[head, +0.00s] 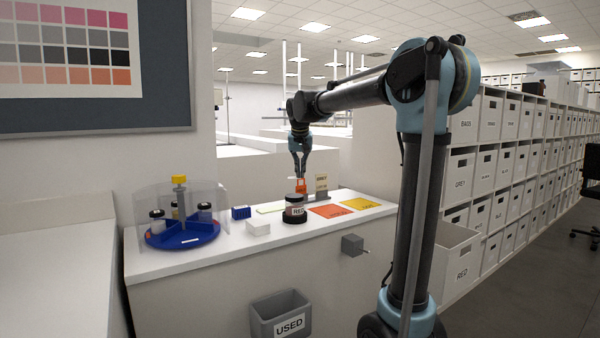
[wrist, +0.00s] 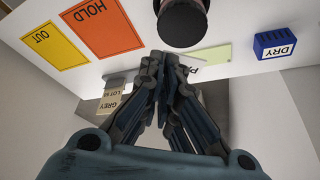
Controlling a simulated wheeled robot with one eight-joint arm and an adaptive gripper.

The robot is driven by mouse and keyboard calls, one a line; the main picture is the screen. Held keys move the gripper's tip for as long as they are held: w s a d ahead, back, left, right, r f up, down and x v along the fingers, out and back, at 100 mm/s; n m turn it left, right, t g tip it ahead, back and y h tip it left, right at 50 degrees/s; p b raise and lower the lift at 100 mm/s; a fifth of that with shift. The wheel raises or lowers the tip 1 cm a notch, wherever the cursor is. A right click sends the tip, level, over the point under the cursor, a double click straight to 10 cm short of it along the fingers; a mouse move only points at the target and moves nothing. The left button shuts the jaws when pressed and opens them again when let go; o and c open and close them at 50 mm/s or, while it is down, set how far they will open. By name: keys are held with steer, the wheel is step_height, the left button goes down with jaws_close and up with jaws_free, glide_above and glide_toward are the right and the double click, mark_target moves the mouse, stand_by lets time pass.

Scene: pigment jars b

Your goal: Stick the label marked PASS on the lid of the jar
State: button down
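The jar (head: 295,204), dark-lidded with a RED label, stands on a dark round base on the counter. In the wrist view its dark round shape (wrist: 182,24) is at the top, just beyond my fingertips. My gripper (head: 301,184) points down over the counter behind the jar, near the grey stand (head: 321,196). In the wrist view my gripper's fingertips (wrist: 162,57) are close together. Letters reading "PA" (wrist: 192,71) show just right of them on a pale surface, partly hidden. I cannot tell whether the fingers hold that label. An orange piece shows at the fingertips in the head view.
The orange HOLD card (head: 330,211), yellow OUT card (head: 354,204) and a pale green card (wrist: 212,54) lie on the counter. A blue DRY block (head: 241,212), a white block (head: 258,228) and a blue carousel (head: 185,238) stand left. A USED bin (head: 281,315) is below.

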steer(key=shift+s, duration=0.1)
glide_above(300, 195)
steer(key=shift+s+d+f, duration=0.1)
steer(key=shift+s+f, duration=0.1)
steer(key=shift+f, duration=1.25)
steer(key=shift+s+f, duration=0.2)
steer(key=shift+f, duration=1.2)
steer(key=shift+f, duration=0.65)
steer(key=shift+s, duration=0.1)
steer(key=c, duration=1.7)
jaws_free()
steer(key=shift+r, duration=0.15)
steer(key=shift+r, duration=2.9)
